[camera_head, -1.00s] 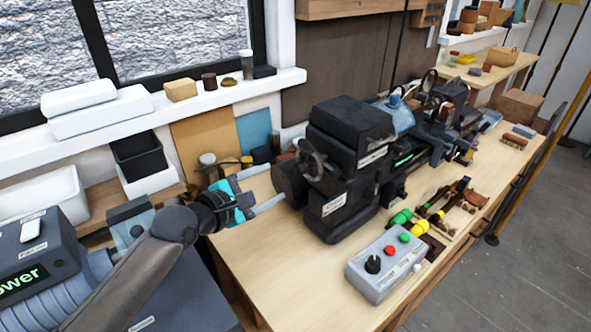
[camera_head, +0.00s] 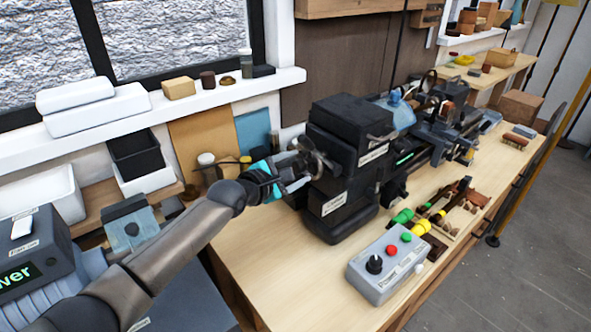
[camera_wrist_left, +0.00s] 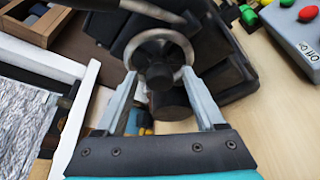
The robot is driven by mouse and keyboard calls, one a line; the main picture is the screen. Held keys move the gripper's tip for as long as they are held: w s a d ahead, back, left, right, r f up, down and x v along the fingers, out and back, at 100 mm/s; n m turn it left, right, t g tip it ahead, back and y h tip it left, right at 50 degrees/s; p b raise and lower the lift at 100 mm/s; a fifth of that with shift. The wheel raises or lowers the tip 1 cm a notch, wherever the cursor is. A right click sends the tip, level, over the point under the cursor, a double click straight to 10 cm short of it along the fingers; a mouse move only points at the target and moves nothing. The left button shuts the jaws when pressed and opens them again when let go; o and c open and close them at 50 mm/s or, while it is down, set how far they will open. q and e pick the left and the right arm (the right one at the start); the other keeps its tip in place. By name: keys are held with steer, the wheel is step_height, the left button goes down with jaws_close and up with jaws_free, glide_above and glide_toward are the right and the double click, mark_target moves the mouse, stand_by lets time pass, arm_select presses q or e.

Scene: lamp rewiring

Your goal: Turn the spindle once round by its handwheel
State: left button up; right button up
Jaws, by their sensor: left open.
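The handwheel (camera_head: 318,157) is a metal ring with a dark hub on the left end of the black lathe headstock (camera_head: 348,150). It also shows in the left wrist view (camera_wrist_left: 187,47), upper middle. My left gripper (camera_head: 303,172) is at the wheel, its teal body just left of it. In the left wrist view its two pale fingers (camera_wrist_left: 158,76) are open and spread on either side of the wheel's near part. I cannot tell whether either finger touches the rim. The spindle itself is hidden inside the headstock. My right gripper is in neither view.
A grey control box (camera_head: 386,266) with coloured buttons stands on the bench front (camera_head: 270,270). Green- and yellow-handled tools (camera_head: 420,225) lie behind it. Jars (camera_head: 208,168) stand behind my left gripper. The bench left of the control box is clear.

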arm_select(q)
steer(key=shift+c, duration=0.3)
jaws_close()
stand_by(0.4)
